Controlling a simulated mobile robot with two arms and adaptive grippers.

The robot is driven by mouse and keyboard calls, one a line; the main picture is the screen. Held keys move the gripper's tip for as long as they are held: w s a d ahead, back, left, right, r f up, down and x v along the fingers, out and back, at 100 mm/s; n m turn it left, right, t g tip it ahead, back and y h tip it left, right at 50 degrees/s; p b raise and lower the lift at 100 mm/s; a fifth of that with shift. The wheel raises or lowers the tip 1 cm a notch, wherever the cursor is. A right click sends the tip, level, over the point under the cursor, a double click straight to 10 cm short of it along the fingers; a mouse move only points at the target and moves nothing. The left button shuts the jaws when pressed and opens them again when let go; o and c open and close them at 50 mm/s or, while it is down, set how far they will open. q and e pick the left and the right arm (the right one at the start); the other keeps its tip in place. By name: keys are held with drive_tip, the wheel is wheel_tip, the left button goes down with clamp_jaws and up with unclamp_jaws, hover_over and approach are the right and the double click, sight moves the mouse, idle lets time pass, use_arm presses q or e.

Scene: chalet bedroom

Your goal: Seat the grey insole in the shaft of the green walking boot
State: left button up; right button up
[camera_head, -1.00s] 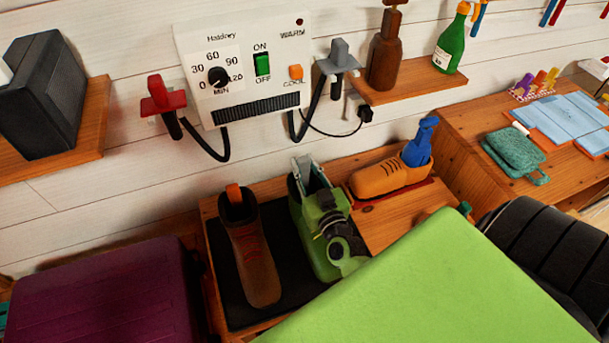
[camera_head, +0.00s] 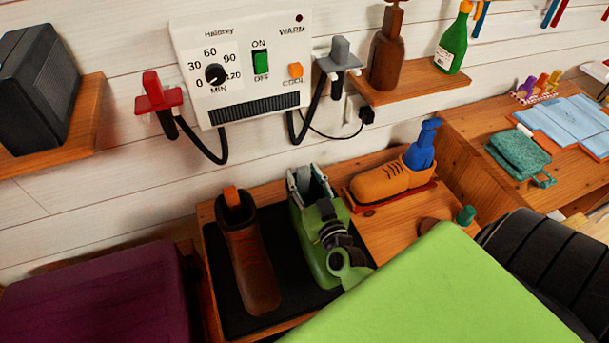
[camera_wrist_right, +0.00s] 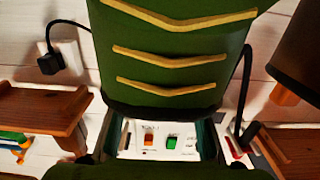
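The green walking boot (camera_head: 308,245) stands on a black mat in the head view, partly covered by my right gripper and arm. In the right wrist view the boot (camera_wrist_right: 175,55) appears upside down, large and close, with yellow laces and a dark rim. My right gripper (camera_head: 308,184) is at the boot's shaft opening, its two fingers apart. In the wrist view the white dryer shows through the gap between them. I cannot make out the grey insole; the shaft's inside is hidden. My left gripper is out of view.
A brown boot (camera_head: 250,255) with an orange tab stands close left on the black mat (camera_head: 222,285). An orange shoe (camera_head: 378,184) with a blue insert sits to the right. The white dryer (camera_head: 240,65) hangs behind, with red and grey holders. A purple padded object (camera_head: 95,300) is at left.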

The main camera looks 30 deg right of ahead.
drive_tip(key=shift+r, duration=0.15)
drive_tip(key=b+v, duration=0.1)
drive_tip(key=v, duration=0.9)
drive_tip(key=shift+s, duration=0.3)
drive_tip(key=shift+s+a+b, duration=0.15)
drive_tip(key=shift+s+b, duration=0.15)
drive_tip(key=shift+s, duration=0.35)
